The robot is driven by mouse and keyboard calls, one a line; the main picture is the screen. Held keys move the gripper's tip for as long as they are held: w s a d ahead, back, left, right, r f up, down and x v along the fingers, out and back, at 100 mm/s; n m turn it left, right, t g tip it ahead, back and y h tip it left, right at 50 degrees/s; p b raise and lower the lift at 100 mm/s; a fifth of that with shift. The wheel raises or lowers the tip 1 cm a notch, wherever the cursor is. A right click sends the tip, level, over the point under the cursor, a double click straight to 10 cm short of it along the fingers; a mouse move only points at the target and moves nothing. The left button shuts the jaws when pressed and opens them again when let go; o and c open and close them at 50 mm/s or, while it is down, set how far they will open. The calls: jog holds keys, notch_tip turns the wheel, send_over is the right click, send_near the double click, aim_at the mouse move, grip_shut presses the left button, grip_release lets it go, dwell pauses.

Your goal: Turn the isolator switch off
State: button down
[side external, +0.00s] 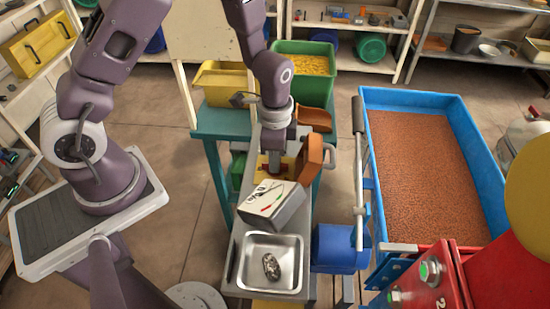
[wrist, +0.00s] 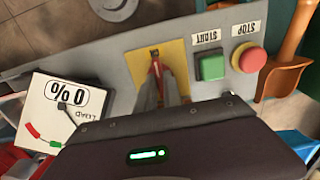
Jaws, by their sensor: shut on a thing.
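The isolator switch is a red handle (wrist: 156,68) on a yellow plate (wrist: 176,55), set in a grey panel. In the wrist view my gripper (wrist: 160,86) reaches down to it, with one finger on each side of the handle. The fingers are shut on the handle and hide its lower part. In the side view my gripper (side external: 271,168) points down at the panel behind the load meter box, and the handle itself is hidden there.
Right of the switch in the wrist view are a green START button (wrist: 211,67) and a red STOP button (wrist: 250,60). A load meter (wrist: 58,112) labelled 0% stands left. A steel tray (side external: 243,280) and a blue trough (side external: 480,160) of grain are nearby.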

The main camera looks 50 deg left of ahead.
jog(key=shift+n, duration=0.3)
jog(key=n, duration=0.3)
jog(key=shift+n, duration=0.3)
jog(key=n, duration=0.4)
jog(key=shift+n, duration=0.3)
jog(key=n, duration=0.4)
jog(key=shift+n, duration=2.5)
jog(key=c, duration=1.5)
grip_release()
